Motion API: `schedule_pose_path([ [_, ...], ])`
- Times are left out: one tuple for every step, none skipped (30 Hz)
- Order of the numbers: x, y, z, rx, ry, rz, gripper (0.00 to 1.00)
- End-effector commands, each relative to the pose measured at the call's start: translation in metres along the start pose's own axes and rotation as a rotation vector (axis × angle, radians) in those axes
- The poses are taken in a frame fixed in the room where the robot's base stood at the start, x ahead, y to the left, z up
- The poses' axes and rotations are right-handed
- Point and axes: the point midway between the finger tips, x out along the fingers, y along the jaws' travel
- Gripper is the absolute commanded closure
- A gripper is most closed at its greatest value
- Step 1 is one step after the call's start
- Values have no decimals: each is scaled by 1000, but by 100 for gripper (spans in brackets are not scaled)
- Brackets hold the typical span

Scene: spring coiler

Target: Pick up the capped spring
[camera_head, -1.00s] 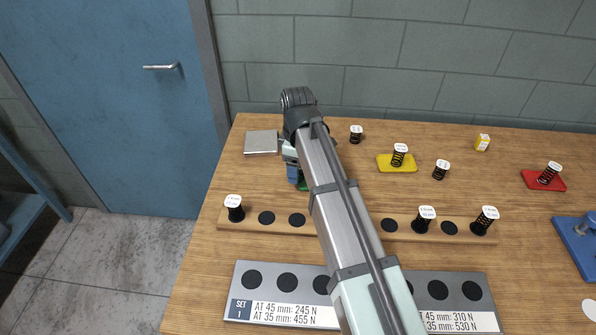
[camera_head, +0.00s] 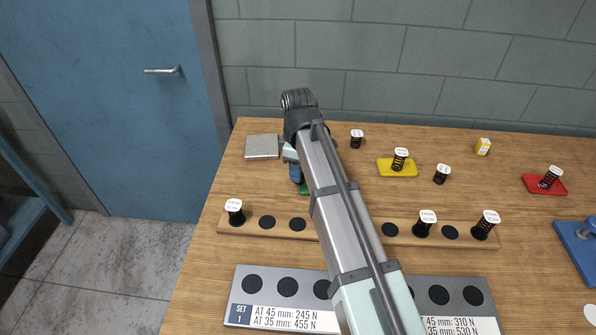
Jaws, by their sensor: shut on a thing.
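My gripper (camera_head: 297,178) is at the far end of my arm, low over a green plate (camera_head: 306,189) at the back left of the table. It is shut, but the arm hides its fingertips and the thing between them, which I take to be a capped spring. Other black springs with white caps are in view. One stands on a yellow plate (camera_head: 400,159), one leans on a red plate (camera_head: 549,178), and two stand on bare wood (camera_head: 356,139) (camera_head: 441,174). Several more stand on the wooden rack (camera_head: 343,222).
A grey square plate (camera_head: 262,147) lies left of my gripper. A grey labelled board (camera_head: 262,299) lies in front, partly behind my arm.

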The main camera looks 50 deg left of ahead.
Motion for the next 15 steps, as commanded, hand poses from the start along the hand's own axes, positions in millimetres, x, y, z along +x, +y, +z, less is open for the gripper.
schedule_pose_path([
  [-7,1,0,0,1,2,99],
  [-11,1,0,0,1,2,99],
  [-17,1,0,0,1,1,99],
  [-22,1,0,0,1,1,99],
  [-27,1,-1,0,1,2,99],
  [-34,1,-1,0,1,2,99],
  [-39,1,-1,0,1,2,99],
  [-44,1,-1,0,1,1,99],
  [-50,1,-1,0,1,2,99],
  [-56,1,-1,0,1,2,99],
  [-60,1,-1,0,1,2,99],
  [-66,1,-1,0,1,1,99],
  [-70,1,0,0,1,1,99],
  [-73,1,-1,0,1,1,99],
  [-78,1,-1,0,1,1,99],
])
